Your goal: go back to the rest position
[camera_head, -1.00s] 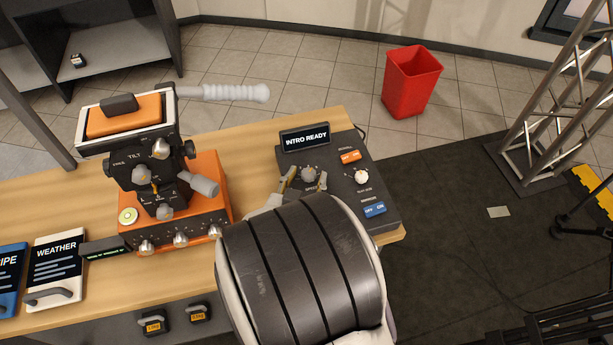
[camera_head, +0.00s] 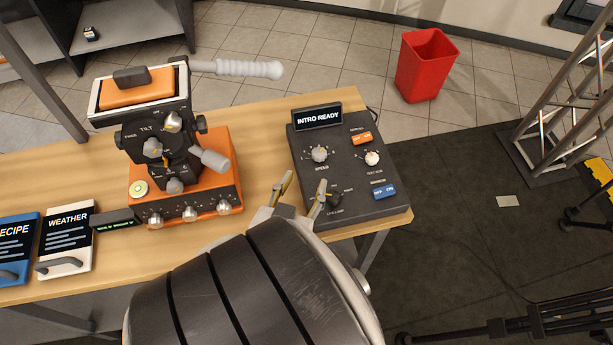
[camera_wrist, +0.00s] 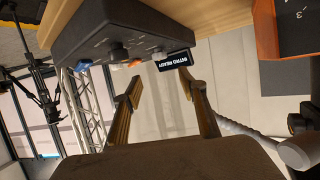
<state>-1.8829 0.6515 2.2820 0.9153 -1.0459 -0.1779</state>
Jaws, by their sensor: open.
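My gripper (camera_head: 302,197) is open and empty in the head view, with its two fingers apart at the near left edge of the dark control box (camera_head: 368,151). The box's sign reads INTRO READY (camera_head: 317,116), and its speed knob (camera_head: 319,154) stands clear of the fingers. The right fingertip overlaps the box near a lower knob (camera_head: 334,200); I cannot tell whether it touches. In the wrist view my gripper (camera_wrist: 160,80) shows nothing between its fingers, with the control box (camera_wrist: 95,30) beyond them.
An orange tripod-head unit (camera_head: 190,185) stands left of my gripper, with a grey handle (camera_head: 240,68). WEATHER (camera_head: 68,238) and blue (camera_head: 15,245) cards lie on the wooden table (camera_head: 262,125). A red bin (camera_head: 427,65) and a metal truss (camera_head: 560,95) stand beyond.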

